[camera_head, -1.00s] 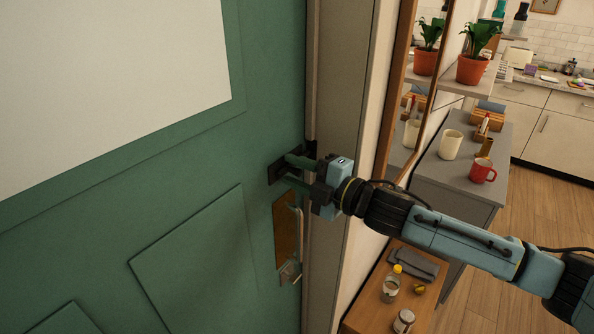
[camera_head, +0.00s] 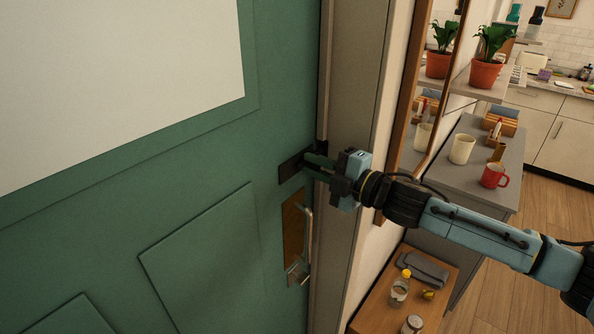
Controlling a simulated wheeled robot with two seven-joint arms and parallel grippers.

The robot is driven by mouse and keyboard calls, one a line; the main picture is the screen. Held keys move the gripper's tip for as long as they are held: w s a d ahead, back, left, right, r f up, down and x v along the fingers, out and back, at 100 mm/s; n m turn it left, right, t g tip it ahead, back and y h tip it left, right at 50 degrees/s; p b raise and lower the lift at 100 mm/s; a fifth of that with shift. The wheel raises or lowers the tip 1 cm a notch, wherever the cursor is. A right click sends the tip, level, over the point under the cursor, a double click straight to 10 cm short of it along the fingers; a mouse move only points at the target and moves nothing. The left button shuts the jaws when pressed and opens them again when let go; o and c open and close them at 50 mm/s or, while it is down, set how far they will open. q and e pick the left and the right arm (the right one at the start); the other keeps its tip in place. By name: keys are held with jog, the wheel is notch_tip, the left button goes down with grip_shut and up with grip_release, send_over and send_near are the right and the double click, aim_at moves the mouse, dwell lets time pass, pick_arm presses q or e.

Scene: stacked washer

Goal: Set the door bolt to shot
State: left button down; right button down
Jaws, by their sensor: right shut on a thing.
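A green panelled door (camera_head: 200,250) fills the left of the head view. The door bolt (camera_head: 291,167) is a dark fitting near the door's right edge, above the brass handle plate; much of it is hidden by my gripper. My right gripper (camera_head: 318,165) comes in from the right with its fingers at the bolt, and it is shut on the bolt. I cannot tell the bolt's exact position behind the fingers. My left gripper is not in view.
A brass plate with a pull handle (camera_head: 295,235) is just below the bolt. The door frame (camera_head: 350,100) stands right beside it. Further right are a grey cabinet (camera_head: 465,195) with mugs, a wooden table (camera_head: 450,285) with jars, and potted plants.

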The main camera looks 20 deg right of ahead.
jog(key=c, duration=1.5)
grip_release()
jog(key=shift+w+d, duration=0.1)
jog(key=shift+d, duration=0.2)
jog(key=shift+o, duration=0.2)
jog(key=shift+a, duration=0.1)
jog(key=shift+s, duration=0.2)
jog(key=b+v, duration=0.4)
jog(key=v, duration=0.9)
